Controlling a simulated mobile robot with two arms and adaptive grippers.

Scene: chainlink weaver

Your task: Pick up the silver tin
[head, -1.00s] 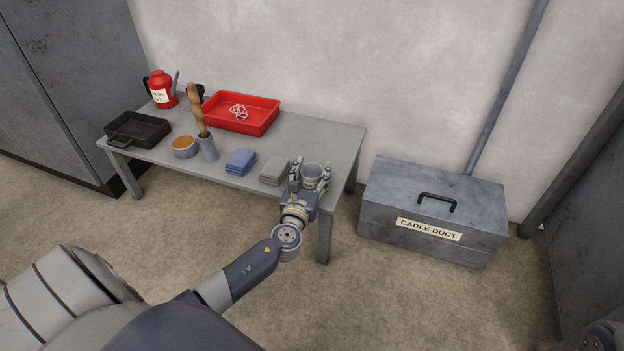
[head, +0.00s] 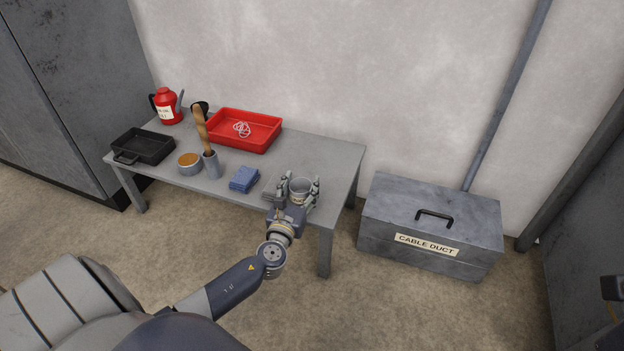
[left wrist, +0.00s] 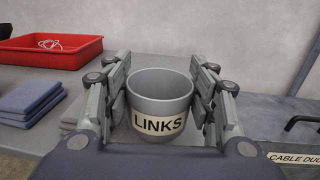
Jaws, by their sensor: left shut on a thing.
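The silver tin (head: 300,187) is an open-topped grey cup at the right end of the grey table (head: 328,160). In the left wrist view the tin (left wrist: 160,103) stands upright with a pale "LINKS" label facing me. My left gripper (head: 299,186) is shut on it, one finger on each side. The fingers also show in the left wrist view (left wrist: 160,98). The tin's bottom is hidden behind the gripper, so I cannot tell whether it touches the table. The tin's inside looks empty from what shows.
Folded grey cloths (head: 272,187) lie just left of the gripper, partly covered by it. Blue cloths (head: 244,179), a holder with a wooden handle (head: 211,164), an orange-topped tin (head: 189,163), black tray (head: 142,147), red can (head: 167,107) and red tray (head: 262,133) stand further left. A cable duct box (head: 429,226) is right.

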